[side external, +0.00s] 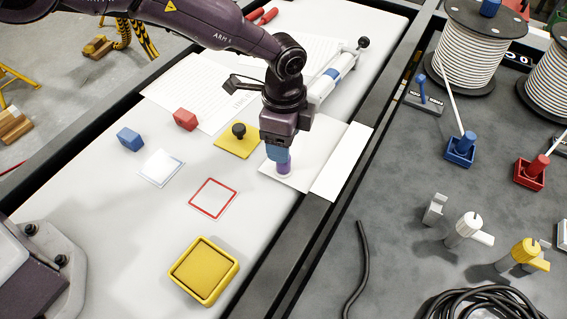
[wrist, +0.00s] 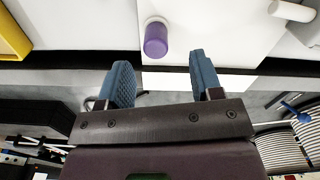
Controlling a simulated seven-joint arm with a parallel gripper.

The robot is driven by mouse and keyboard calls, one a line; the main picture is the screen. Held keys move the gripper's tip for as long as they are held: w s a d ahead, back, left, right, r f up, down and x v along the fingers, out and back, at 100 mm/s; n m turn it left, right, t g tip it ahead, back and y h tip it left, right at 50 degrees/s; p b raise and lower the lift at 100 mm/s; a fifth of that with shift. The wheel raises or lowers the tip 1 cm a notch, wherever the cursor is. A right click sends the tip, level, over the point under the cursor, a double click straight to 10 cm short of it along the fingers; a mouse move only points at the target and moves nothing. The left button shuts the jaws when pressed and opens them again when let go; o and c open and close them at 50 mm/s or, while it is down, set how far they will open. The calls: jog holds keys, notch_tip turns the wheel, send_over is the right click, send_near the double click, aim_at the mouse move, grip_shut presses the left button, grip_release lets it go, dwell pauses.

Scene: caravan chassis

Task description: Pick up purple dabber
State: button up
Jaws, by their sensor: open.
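The purple dabber (side external: 284,169) stands on a white sheet near the right edge of the white table, just below my gripper (side external: 278,155) in the side external view. My blue fingers hide its upper part there. In the wrist view the dabber (wrist: 156,40) shows as a purple cylinder with a pale end, in line with the gap between my two blue fingers. My gripper (wrist: 160,70) is open and empty in the wrist view, with a finger off to each side of the dabber's line. I cannot tell whether the fingers overlap its top in height.
A yellow pad with a black-knobbed stamp (side external: 239,131) lies left of my gripper. Red (side external: 185,120) and blue (side external: 130,139) blocks, a red-outlined square (side external: 213,198) and a yellow tray (side external: 204,270) are on the table. A dark rail (side external: 305,235) borders its right side.

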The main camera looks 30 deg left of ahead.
jog(key=f, duration=0.5)
jog(key=shift+s+d, duration=0.15)
jog(key=shift+s, duration=0.05)
jog(key=shift+c, duration=0.4)
jog(key=c, duration=0.9)
